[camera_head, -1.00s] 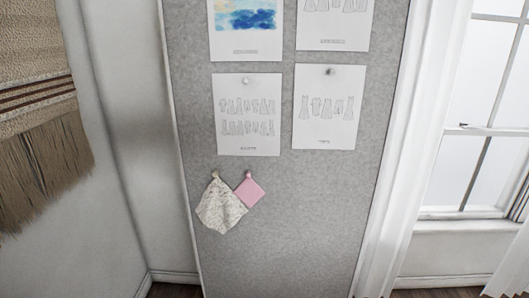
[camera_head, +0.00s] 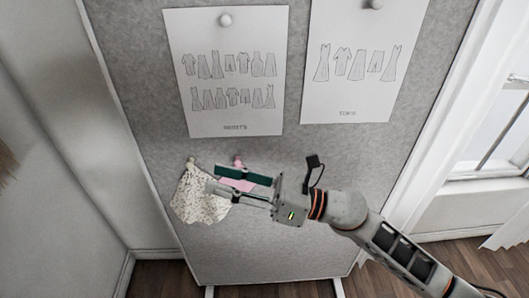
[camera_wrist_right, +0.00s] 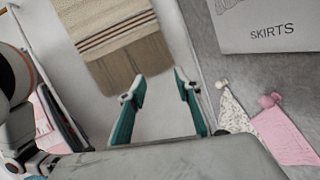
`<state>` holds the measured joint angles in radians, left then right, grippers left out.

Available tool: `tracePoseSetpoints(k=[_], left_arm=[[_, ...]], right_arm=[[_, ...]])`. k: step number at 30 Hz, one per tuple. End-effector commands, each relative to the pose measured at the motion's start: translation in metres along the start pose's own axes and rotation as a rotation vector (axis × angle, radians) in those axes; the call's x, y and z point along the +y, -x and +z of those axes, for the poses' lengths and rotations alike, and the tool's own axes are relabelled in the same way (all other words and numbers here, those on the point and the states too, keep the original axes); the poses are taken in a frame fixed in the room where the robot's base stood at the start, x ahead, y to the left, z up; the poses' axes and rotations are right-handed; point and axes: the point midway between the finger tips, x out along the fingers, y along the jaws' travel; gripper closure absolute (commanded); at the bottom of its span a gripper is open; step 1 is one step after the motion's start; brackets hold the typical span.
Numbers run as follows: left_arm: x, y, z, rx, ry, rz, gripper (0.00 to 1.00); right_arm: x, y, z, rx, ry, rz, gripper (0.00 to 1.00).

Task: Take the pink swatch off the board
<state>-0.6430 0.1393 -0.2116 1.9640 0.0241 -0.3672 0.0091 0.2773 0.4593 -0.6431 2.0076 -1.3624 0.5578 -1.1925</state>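The pink swatch (camera_head: 238,184) hangs on the grey board from a pink pin (camera_head: 238,160). In the head view it is partly hidden behind the fingers of my right gripper (camera_head: 212,178). In the right wrist view the swatch (camera_wrist_right: 287,137) and its pin (camera_wrist_right: 268,100) are to the right of the gripper (camera_wrist_right: 160,84), outside the fingers. The right gripper is open and empty, its green-padded fingers held in front of the board, pointing left along it. My left gripper is not in view.
A white patterned swatch (camera_head: 196,198) hangs just left of the pink one, close to it. The skirts sheet (camera_head: 228,110) and tops sheet (camera_head: 350,90) are pinned above on the board (camera_head: 290,150). A fringed woven hanging (camera_wrist_right: 118,40) is on the wall at left.

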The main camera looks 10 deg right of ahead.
Motion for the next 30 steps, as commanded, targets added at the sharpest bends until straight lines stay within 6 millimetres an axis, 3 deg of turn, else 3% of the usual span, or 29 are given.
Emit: tracePoseSetpoints(k=[2, 5, 9, 15, 18, 22, 30], left_arm=[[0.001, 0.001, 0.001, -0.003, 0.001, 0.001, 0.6], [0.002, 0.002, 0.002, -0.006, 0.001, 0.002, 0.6], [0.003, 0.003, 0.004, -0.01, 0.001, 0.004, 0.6], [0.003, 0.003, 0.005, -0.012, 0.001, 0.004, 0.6], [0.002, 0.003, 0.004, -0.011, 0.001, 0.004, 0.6], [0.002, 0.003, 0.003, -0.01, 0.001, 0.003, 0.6], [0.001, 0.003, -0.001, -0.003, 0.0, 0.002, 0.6]], right_arm=[[0.009, -0.008, -0.002, 0.131, 0.333, 0.103, 0.67], [0.005, -0.006, -0.013, 0.3, 0.736, 0.223, 0.67], [-0.03, 0.013, -0.021, 0.542, 1.24, 0.375, 0.67], [-0.091, 0.046, -0.004, 0.829, 1.704, 0.523, 0.67], [-0.11, 0.058, 0.006, 0.915, 1.816, 0.56, 0.67], [-0.121, 0.061, 0.009, 0.961, 1.871, 0.582, 0.67], [-0.133, 0.041, -0.015, 0.96, 1.871, 0.583, 0.67]])
